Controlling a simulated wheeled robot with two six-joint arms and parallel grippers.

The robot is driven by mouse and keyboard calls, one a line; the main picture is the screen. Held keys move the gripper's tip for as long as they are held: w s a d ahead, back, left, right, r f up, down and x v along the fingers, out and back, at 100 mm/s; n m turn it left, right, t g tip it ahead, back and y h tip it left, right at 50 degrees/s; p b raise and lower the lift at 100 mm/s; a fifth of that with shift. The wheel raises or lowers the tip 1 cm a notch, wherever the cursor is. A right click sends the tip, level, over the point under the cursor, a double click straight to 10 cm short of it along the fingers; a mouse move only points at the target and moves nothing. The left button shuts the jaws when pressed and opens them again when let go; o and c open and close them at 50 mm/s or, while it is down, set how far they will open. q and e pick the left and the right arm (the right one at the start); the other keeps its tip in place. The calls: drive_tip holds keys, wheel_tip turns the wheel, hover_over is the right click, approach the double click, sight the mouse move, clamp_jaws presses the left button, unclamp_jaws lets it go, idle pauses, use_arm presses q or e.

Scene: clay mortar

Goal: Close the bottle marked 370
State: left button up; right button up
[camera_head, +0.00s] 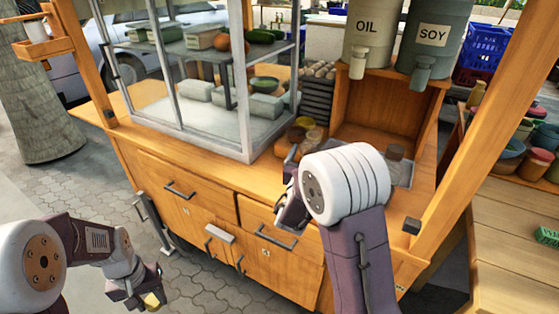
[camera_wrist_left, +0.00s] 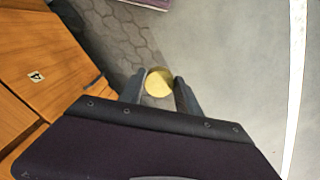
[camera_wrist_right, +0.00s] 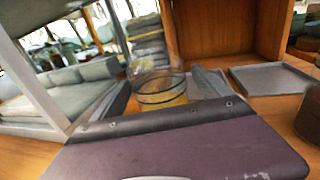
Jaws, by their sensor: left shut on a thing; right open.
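My left gripper (camera_head: 146,290) is low at the left, off the stall's front, shut on a round yellow lid-like thing (camera_head: 153,301). In the left wrist view this yellow thing (camera_wrist_left: 159,82) sits between the two fingers, over the paving. My right gripper (camera_head: 287,178) is over the counter's front edge, open. In the right wrist view a clear glass container (camera_wrist_right: 160,88) with yellow contents stands between or just beyond its fingers; contact cannot be told. I cannot read a 370 mark on anything.
The wooden counter (camera_head: 205,167) carries a glass display case (camera_head: 190,110) at left. OIL (camera_head: 366,30) and SOY (camera_head: 432,40) dispensers stand above an open wooden box.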

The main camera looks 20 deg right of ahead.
sight(313, 142)
drive_tip(key=shift+c, duration=0.2)
